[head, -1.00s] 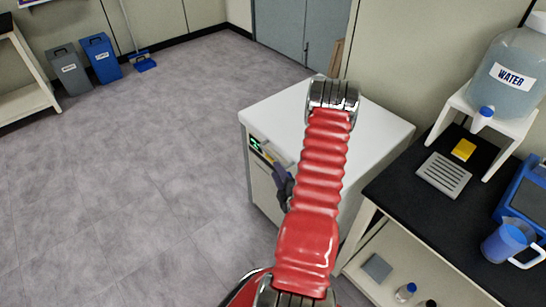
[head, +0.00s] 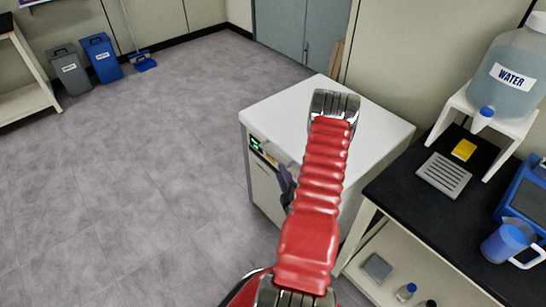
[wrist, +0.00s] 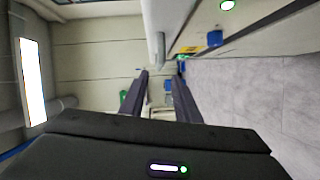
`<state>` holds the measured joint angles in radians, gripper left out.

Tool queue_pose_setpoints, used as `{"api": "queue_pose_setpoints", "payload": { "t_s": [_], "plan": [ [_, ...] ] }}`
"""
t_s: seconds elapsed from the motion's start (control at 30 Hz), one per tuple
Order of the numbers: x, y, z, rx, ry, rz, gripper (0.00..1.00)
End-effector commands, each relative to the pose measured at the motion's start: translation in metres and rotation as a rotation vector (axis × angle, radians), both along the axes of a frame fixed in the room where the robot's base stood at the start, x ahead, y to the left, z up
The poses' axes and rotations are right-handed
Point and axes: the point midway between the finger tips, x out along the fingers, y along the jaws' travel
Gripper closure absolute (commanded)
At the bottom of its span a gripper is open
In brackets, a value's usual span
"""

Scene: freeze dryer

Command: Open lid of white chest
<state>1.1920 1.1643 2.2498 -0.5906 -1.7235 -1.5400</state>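The white chest (head: 262,187) stands against the wall, its flat white lid (head: 275,108) down. A small green-lit panel (head: 255,144) is on its front near the top. My dark gripper (head: 287,187) is low in front of the chest, mostly hidden behind my red arm in the head view. In the wrist view my gripper (wrist: 161,75) has its two fingers apart with nothing between them. A pale edge of the chest (wrist: 156,18) shows beyond the fingertips, with a small grey handle-like part (wrist: 160,48) below it. I cannot tell whether the fingers touch anything.
A black-topped bench (head: 408,202) with a water jug (head: 507,80) on a white stand (head: 515,128) is close on the right. Bins (head: 101,58) stand at the far left wall. The grey floor (head: 130,170) left of the chest is clear.

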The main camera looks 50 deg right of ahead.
Motion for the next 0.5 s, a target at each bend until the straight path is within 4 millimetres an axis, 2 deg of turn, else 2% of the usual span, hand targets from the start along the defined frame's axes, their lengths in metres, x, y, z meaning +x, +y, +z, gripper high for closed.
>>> {"api": "queue_pose_setpoints", "payload": {
  "t_s": [0.5],
  "plan": [
    [0.067, -0.046, -0.006, -0.002, -0.001, 0.003, 0.71]
  ]
}}
